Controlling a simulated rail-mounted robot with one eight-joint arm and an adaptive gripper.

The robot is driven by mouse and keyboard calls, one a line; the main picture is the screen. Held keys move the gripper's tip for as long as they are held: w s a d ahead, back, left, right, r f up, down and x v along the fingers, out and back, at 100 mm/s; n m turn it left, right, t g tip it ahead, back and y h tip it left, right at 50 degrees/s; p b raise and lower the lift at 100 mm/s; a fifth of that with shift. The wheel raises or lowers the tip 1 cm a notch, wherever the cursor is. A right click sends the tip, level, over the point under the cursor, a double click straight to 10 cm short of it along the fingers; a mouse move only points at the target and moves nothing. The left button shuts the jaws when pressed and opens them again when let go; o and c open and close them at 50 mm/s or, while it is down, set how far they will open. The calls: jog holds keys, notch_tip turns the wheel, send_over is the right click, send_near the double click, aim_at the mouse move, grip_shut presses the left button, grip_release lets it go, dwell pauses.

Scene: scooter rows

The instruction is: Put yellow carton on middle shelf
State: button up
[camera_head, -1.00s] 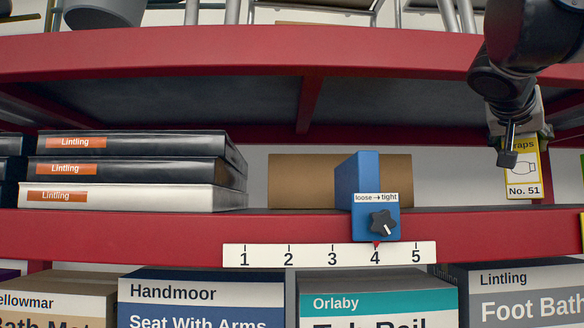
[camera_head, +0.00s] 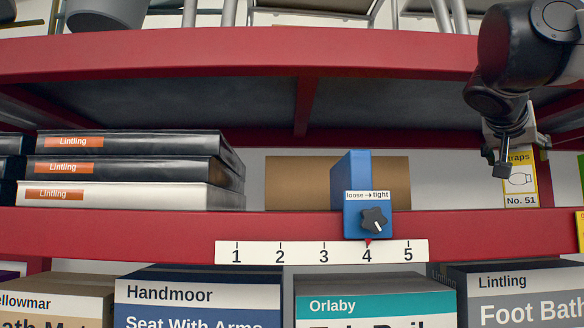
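The yellow carton (camera_head: 521,182), a white-faced box with a yellow edge marked No. 51, is upright at the right above the red-edged middle shelf (camera_head: 120,232). Its base appears level with the shelf's front edge; I cannot tell whether it touches the board. My gripper (camera_head: 503,168) comes down from the upper right. One dark finger lies at the carton's upper left edge and covers part of its lettering. The other finger is hidden, so I cannot tell whether the grip is closed.
Lintling boxes (camera_head: 130,170) are stacked at the left of this shelf. A brown roll or box (camera_head: 300,182) lies behind a blue slider with a dark knob (camera_head: 374,219) at mark 4. The upper shelf (camera_head: 230,52) overhangs. Free room shows between the brown thing and the carton.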

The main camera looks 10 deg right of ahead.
jog(key=shift+w+d, duration=0.1)
jog(key=shift+d, duration=0.05)
jog(key=b+v, duration=0.1)
jog(key=v, duration=1.1)
jog(key=shift+b, duration=0.3)
